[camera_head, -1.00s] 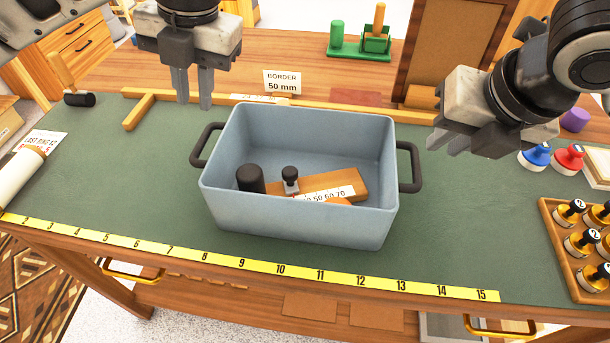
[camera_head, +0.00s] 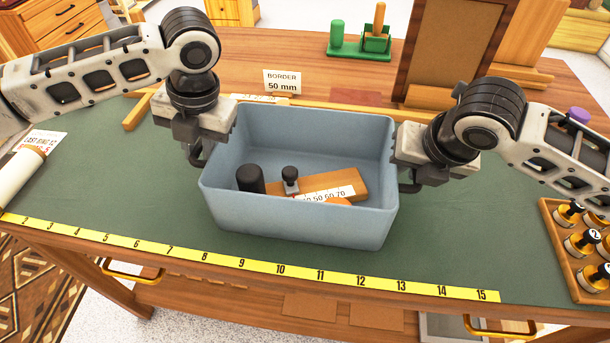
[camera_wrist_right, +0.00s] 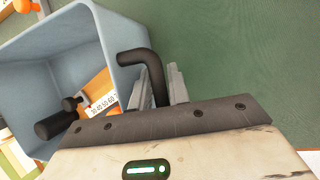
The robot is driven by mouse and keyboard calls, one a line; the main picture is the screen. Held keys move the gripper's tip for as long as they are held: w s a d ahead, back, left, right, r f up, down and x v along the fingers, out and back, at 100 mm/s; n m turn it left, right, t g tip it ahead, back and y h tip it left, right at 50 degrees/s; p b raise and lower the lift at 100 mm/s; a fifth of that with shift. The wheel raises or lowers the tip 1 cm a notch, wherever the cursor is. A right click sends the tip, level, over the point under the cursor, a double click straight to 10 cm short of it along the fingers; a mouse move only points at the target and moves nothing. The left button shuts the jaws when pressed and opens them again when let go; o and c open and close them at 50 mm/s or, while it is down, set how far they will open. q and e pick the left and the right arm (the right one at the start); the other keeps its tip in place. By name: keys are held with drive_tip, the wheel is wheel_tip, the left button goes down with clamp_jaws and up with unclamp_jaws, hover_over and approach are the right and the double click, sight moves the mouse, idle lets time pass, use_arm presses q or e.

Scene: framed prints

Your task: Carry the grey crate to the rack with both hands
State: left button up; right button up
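The grey crate (camera_head: 300,222) stands on the green mat on the workbench. It holds a black cylinder (camera_head: 250,179), a small black-knobbed tool (camera_head: 290,180) and a wooden block with a number strip (camera_head: 345,186). My left gripper (camera_head: 198,150) is at the crate's left handle; its fingers are mostly hidden. My right gripper (camera_head: 408,180) is at the right handle. In the right wrist view, the right handle (camera_wrist_right: 137,57) passes between the two fingers of my right gripper (camera_wrist_right: 162,88); whether they press on it is unclear.
A yellow ruler strip (camera_head: 240,261) runs along the bench's front edge. A tray of small bottles (camera_head: 559,250) is at the right, and a paper roll (camera_head: 22,172) at the left. A "BORDER 50 mm" card (camera_head: 282,82) and a green stand (camera_head: 362,45) are behind the crate.

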use_arm(q)
clamp_jaws()
use_arm(e)
clamp_jaws()
